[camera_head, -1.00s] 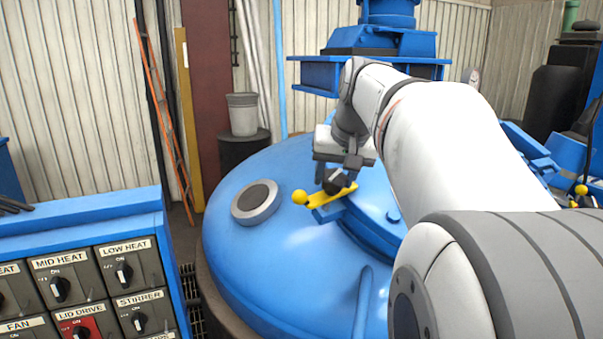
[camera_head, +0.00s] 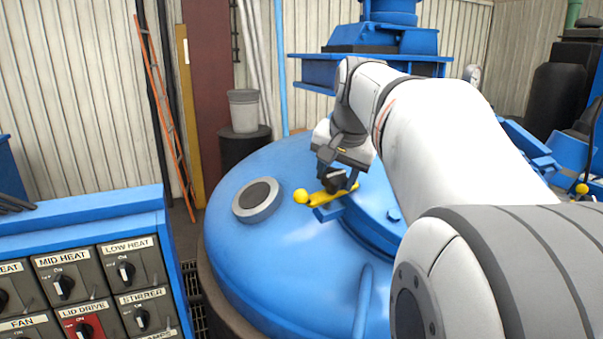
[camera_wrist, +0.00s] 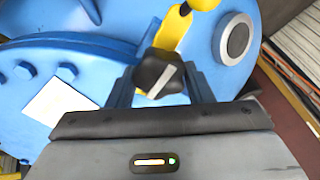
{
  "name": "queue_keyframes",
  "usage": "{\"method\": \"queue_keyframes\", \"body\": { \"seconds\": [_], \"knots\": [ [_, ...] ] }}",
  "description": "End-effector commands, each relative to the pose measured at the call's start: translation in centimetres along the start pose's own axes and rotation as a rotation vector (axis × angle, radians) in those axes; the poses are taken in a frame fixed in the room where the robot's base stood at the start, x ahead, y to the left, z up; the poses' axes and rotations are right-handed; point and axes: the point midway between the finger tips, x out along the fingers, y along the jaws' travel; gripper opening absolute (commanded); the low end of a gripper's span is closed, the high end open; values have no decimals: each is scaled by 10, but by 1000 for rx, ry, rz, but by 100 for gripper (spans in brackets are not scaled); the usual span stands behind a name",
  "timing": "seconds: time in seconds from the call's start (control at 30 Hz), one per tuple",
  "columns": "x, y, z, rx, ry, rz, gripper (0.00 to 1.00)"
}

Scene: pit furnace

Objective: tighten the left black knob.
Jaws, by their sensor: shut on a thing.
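The black knob (camera_wrist: 152,74), dark with lobes and a pale stripe across it, sits on a yellow clamp arm (camera_wrist: 171,36) on the blue furnace lid. In the head view the knob (camera_head: 337,183) shows small and partly hidden between my fingers. My gripper (camera_head: 336,181) reaches down to it from above and is shut on it, with one finger on either side. In the wrist view my gripper (camera_wrist: 158,85) points at the knob's top. The clamp arm ends in a yellow ball (camera_head: 301,196) that points left in the head view.
The domed blue lid (camera_head: 290,255) carries a round grey port (camera_head: 257,199) left of the clamp. A control panel with labelled switches (camera_head: 95,280) stands at the lower left. Another yellow ball (camera_head: 582,188) shows at the far right. A raised ring with bolts adjoins the clamp.

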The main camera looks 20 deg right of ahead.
Motion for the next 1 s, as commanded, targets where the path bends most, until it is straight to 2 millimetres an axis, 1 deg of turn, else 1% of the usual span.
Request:
{"method": "queue_keyframes", "body": {
  "seconds": [0.23,0.27,0.5,0.77,0.87,1.0],
  "knots": [
    [-1,-1,-1,2,4,-2,24],
    [-1,-1,-1,2,4,-2,49],
    [-1,0,0,0,2,-1,69],
    [-2,0,0,-1,1,-1,69],
    [-11,0,0,0,2,-1,69],
    [-35,0,-1,0,5,-3,69]
  ]
}}
